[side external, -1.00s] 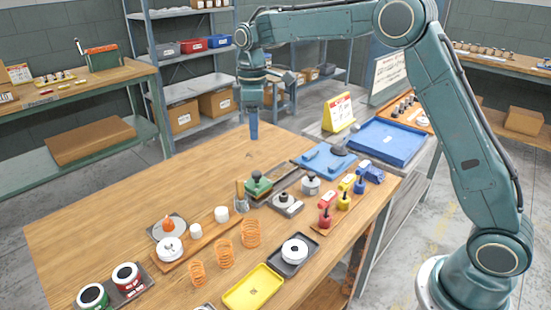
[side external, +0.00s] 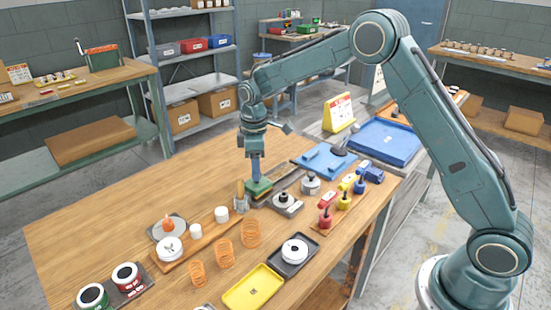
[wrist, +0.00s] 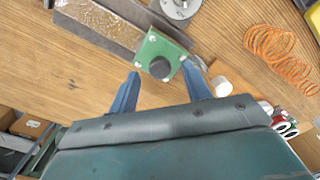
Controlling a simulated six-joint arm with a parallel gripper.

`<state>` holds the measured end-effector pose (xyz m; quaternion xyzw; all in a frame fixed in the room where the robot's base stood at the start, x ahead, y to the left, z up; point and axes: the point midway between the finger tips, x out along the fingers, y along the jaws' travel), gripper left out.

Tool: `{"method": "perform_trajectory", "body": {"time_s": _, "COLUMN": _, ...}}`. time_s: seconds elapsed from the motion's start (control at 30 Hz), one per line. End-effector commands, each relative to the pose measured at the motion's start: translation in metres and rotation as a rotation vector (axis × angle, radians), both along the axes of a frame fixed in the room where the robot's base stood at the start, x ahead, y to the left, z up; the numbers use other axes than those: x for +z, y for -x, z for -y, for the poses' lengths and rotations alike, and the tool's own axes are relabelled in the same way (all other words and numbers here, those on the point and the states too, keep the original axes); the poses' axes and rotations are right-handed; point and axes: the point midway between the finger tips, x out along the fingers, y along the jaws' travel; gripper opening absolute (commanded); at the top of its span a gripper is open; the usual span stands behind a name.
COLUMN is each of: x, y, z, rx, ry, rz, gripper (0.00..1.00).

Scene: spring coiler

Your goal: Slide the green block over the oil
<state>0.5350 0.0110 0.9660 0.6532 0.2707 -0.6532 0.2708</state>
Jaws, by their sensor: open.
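The green block (side external: 259,189) with a dark round knob (wrist: 160,68) sits at the left end of a long grey metal tray (side external: 290,178) on the wooden table. In the wrist view the block (wrist: 172,49) lies at one end of the tray, and a shiny brownish film that looks like the oil (wrist: 92,24) covers the tray floor beside it. My gripper (wrist: 164,81) is open, its two blue fingers spread with the knob between and just beyond their tips. In the side view my gripper (side external: 256,178) is directly above the block and hides the knob. I cannot tell whether the fingers touch it.
A metal cup with tools (side external: 241,202) stands close left of the block. A grey fixture with a round weight (side external: 285,201) sits just in front of the tray. Orange springs (side external: 250,233), a yellow tray (side external: 253,287) and colored clamps (side external: 344,196) are nearby. The table's back left is clear.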

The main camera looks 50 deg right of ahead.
Motion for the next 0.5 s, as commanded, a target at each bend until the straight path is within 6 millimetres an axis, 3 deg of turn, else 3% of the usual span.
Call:
{"method": "perform_trajectory", "body": {"time_s": 0.2, "x": -0.0126, "y": 0.0001, "z": 0.0001, "rx": 0.000, "ry": 0.000, "rz": 0.000, "gripper": 0.48}}
{"method": "perform_trajectory", "body": {"time_s": 0.5, "x": -0.0136, "y": 0.0000, "z": 0.0000, "rx": 0.000, "ry": 0.000, "rz": 0.000, "gripper": 0.48}}
